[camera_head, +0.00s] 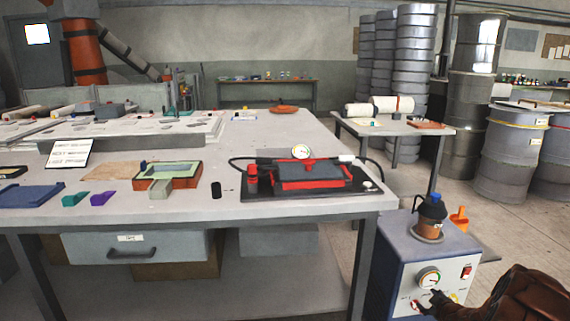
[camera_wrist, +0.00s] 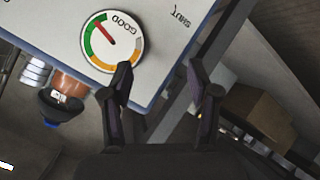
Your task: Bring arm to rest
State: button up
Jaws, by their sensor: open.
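My gripper (camera_head: 432,297) is at the front panel of a white cabinet (camera_head: 399,275) with a blue-grey top, low at the right in the head view. My arm, brown and dark, reaches in from the lower right corner. In the wrist view my gripper (camera_wrist: 159,72) has its two dark fingers wide apart with nothing between them. A round gauge (camera_head: 429,277) is just above the fingers in the head view. In the wrist view the gauge (camera_wrist: 112,41) reads "GOOD", upside down, with its red needle on the green part. The word "SHUT" is printed on the panel (camera_wrist: 160,40).
A blue-capped pot (camera_head: 430,219) and an orange scoop (camera_head: 459,219) are on the cabinet top. A red switch (camera_head: 466,272) is on the panel. The workbench (camera_head: 255,212) left of it bears a red clamped mould (camera_head: 310,174) on a black board. Drums (camera_head: 512,150) stand behind.

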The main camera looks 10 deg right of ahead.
jog(key=a+r+m+g, duration=0.2)
jog(key=a+r+g, duration=0.1)
jog(key=a+r, duration=0.65)
jog(key=s+a+r+m+g, duration=0.1)
jog(key=s+a+r+g, duration=0.4)
jog(key=s+a, duration=0.6)
jog(key=s+a+r+m+g+y, duration=0.1)
jog(key=s+a+r+g, duration=0.15)
jog(key=s+a, duration=0.65)
jog(key=s+a+r+m+g, duration=0.15)
jog(key=s+a+r, duration=0.25)
jog(key=s, duration=0.9)
jog(key=s+a+r+m+g+y, duration=0.15)
jog(key=s+a+r, duration=0.25)
jog(key=s+a, duration=0.5)
jog(key=s+d+r+p, duration=0.1)
jog(key=r+p, duration=1)
jog(key=s+d+r+p, duration=0.1)
jog(key=s+r+p, duration=0.1)
jog(key=r+p, duration=0.9)
jog(key=shift+d+r+n+h, duration=0.3)
jog(key=shift+h, duration=0.05)
